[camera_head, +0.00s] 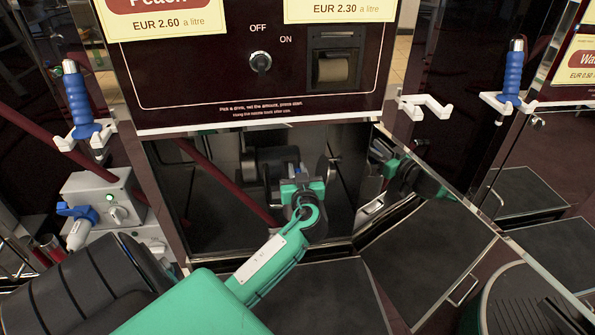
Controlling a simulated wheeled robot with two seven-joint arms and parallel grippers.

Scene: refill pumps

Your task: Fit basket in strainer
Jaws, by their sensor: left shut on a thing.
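My left arm reaches from the lower left into the dark open bay under the dispenser's front panel. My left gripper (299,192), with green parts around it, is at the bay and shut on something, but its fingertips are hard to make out. A dark grey rounded body (275,164) is just beyond the gripper, seemingly at the strainer's place. I cannot tell which part is strainer and which is basket, or whether they touch. My arm covers part of the bay. My right gripper does not show clearly.
The dispenser panel (230,85) overhangs the bay. To its right, a glossy slanted panel (440,215) shows a dark green-and-black shape, perhaps a reflection. Blue-handled nozzles hang at left (78,98) and right (513,78). A dark red hose (225,180) crosses the bay.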

